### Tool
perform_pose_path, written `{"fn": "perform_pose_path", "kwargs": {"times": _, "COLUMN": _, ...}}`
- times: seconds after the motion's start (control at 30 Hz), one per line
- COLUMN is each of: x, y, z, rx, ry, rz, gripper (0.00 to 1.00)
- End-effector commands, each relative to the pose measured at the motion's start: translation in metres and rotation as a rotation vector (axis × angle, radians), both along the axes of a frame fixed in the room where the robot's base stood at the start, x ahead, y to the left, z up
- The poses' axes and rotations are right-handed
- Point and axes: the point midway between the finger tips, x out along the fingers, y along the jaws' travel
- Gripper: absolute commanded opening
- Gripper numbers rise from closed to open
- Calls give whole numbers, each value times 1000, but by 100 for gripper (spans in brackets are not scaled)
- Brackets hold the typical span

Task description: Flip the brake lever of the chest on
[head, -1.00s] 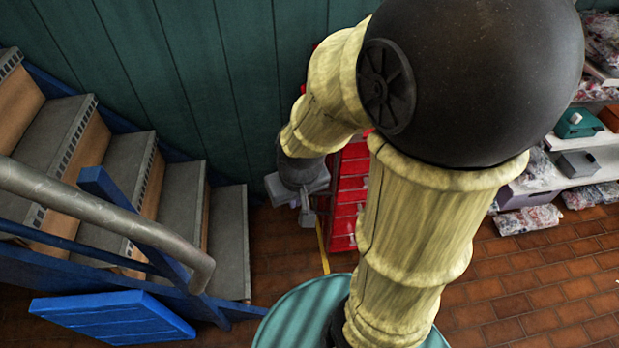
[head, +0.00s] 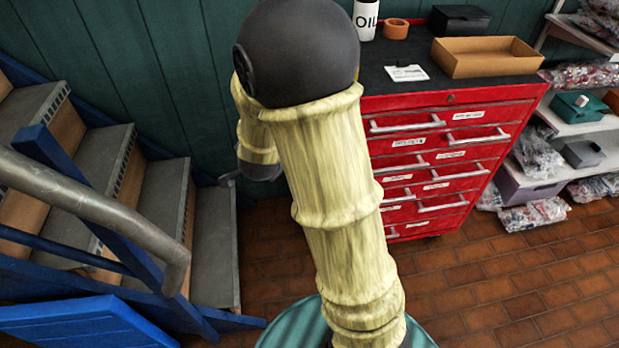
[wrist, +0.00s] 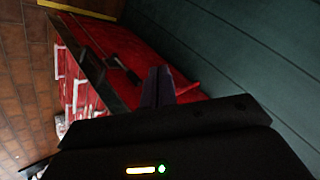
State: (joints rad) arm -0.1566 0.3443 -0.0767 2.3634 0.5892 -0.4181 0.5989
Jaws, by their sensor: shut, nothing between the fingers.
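The chest (head: 440,185) is a red tool chest with several drawers and a black top, standing against the green wall in the head view. Its red side (wrist: 120,38) shows in the wrist view. A small dark bar with a pale end (wrist: 119,62) lies against that side; it may be the brake lever, but its on or off position cannot be told. My gripper (wrist: 158,84) is shut and empty, its fingertips pointing toward the chest's side, apparently apart from the bar. In the head view my arm hides most of the gripper and the chest's left side.
An oil bottle (head: 366,18), an orange tape roll (head: 396,29) and an open cardboard box (head: 486,68) stand on the chest. Stairs with a blue frame and grey handrail (head: 90,205) are at left. Shelves (head: 590,125) stand at right. Brick floor (head: 480,275) in front is clear.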

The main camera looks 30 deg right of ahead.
Motion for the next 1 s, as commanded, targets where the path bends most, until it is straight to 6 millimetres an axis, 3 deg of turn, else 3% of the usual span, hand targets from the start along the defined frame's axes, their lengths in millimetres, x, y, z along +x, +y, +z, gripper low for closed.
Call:
{"fn": "perform_pose_path", "kwargs": {"times": 0.03, "x": 10, "y": -5, "z": -29, "rx": 19, "ry": -46, "rz": -76, "gripper": 0}}
{"fn": "perform_pose_path", "kwargs": {"times": 0.3, "x": 45, "y": -42, "z": -94, "rx": 97, "ry": -370, "rz": -510, "gripper": 0}}
{"fn": "perform_pose_path", "kwargs": {"times": 0.6, "x": 41, "y": -76, "z": -159, "rx": 97, "ry": -795, "rz": -883, "gripper": 0}}
{"fn": "perform_pose_path", "kwargs": {"times": 0.8, "x": 28, "y": -82, "z": -172, "rx": 74, "ry": -985, "rz": -987, "gripper": 0}}
{"fn": "perform_pose_path", "kwargs": {"times": 1.0, "x": 26, "y": -83, "z": -169, "rx": 72, "ry": -1012, "rz": -1000, "gripper": 0}}
